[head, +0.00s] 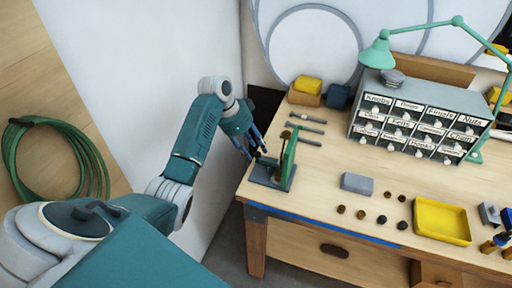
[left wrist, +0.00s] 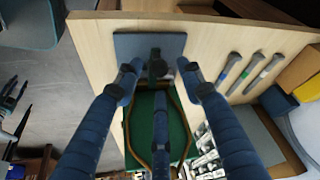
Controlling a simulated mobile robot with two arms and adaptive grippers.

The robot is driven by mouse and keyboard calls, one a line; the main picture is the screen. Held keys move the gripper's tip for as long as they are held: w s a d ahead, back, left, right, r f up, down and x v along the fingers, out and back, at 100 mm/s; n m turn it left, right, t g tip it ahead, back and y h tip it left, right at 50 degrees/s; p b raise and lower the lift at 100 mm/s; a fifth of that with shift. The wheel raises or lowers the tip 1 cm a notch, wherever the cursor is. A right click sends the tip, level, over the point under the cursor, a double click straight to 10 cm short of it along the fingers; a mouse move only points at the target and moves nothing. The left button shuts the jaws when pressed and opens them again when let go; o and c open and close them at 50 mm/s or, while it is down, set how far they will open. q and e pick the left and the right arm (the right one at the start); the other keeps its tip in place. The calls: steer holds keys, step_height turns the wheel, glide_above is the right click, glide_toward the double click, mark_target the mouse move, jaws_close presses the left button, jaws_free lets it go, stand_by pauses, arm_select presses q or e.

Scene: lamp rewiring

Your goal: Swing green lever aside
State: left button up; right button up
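The green lever (head: 289,152) stands upright on a dark grey-blue base (head: 271,179) at the left front corner of the workbench. In the left wrist view a green panel (left wrist: 177,118) with a brown cord-like edge lies behind my fingers, and the base (left wrist: 125,46) shows beyond them. My left gripper (head: 262,152) is just left of the lever. Its blue fingers (left wrist: 160,78) are spread, with a dark upright post (left wrist: 157,63) showing between the tips. I cannot tell whether any finger touches it.
Several thin tools (head: 306,123) lie behind the lever. A grey block (head: 357,184), several small round pieces (head: 361,214) and a yellow tray (head: 441,221) are to the right. A labelled drawer cabinet (head: 415,126) stands at the back. Bare wood lies between.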

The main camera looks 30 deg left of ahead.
arm_select(q)
steer(key=shift+x, duration=1.1)
steer(key=shift+r, duration=0.1)
jaws_close()
arm_select(e)
steer(key=shift+w+a+r, duration=0.1)
steer(key=shift+w+r, duration=0.25)
steer(key=shift+w, duration=0.45)
steer(key=shift+w+a, duration=0.2)
steer(key=shift+w, duration=0.05)
